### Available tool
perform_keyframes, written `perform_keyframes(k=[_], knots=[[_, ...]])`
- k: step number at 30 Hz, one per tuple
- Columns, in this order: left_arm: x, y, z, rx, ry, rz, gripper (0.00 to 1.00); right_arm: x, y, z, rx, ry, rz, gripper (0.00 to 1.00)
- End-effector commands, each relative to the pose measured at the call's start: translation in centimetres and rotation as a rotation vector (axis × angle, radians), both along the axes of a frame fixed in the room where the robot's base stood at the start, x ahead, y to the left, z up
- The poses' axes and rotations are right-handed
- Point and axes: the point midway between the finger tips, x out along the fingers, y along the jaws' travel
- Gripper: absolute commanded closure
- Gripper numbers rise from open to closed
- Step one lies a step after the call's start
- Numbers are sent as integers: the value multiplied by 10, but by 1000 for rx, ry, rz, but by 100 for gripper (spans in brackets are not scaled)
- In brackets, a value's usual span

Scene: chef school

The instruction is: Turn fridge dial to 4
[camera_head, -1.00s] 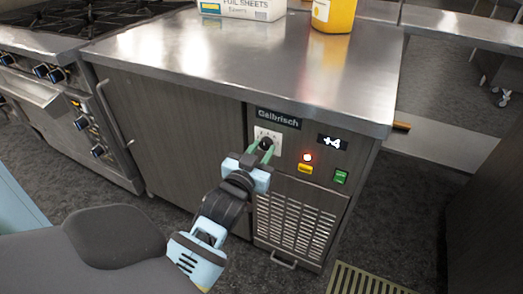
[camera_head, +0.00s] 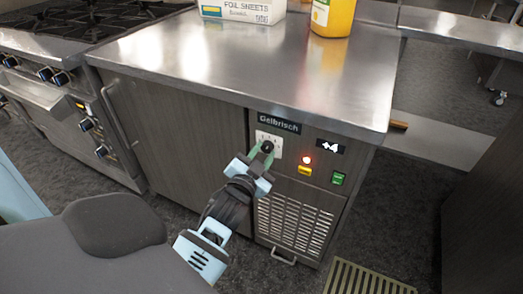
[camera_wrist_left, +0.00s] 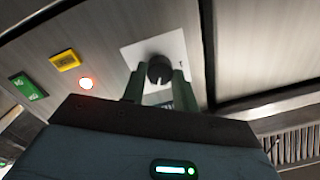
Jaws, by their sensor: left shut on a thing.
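The fridge dial is a black round knob (camera_head: 267,146) on a white plate (camera_head: 277,151) on the front of the steel fridge unit (camera_head: 205,139), under the "Gelbrisch" label. In the left wrist view the knob (camera_wrist_left: 159,69) sits between the two fingertips, which hide part of the plate. My right gripper is not in view.
A lit red lamp (camera_head: 307,160), a yellow switch (camera_head: 305,170) and a green switch (camera_head: 338,178) sit right of the dial, with a vent grille (camera_head: 295,220) below. A foil box (camera_head: 240,10) and a yellow container (camera_head: 331,16) stand on the worktop. A stove (camera_head: 60,80) is at left.

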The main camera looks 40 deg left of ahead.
Motion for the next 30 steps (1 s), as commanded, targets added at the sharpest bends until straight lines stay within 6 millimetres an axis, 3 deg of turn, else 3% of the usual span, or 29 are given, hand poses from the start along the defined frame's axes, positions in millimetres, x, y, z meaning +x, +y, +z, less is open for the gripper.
perform_keyframes(k=[12, 29, 30], knots=[[0, 0, 2, 212, 48, -1, 94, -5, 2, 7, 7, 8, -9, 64], [1, 0, 1, 248, 55, -1, 94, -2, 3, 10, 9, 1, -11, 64], [1, 0, 1, 248, 55, -1, 70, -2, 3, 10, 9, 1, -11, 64]])
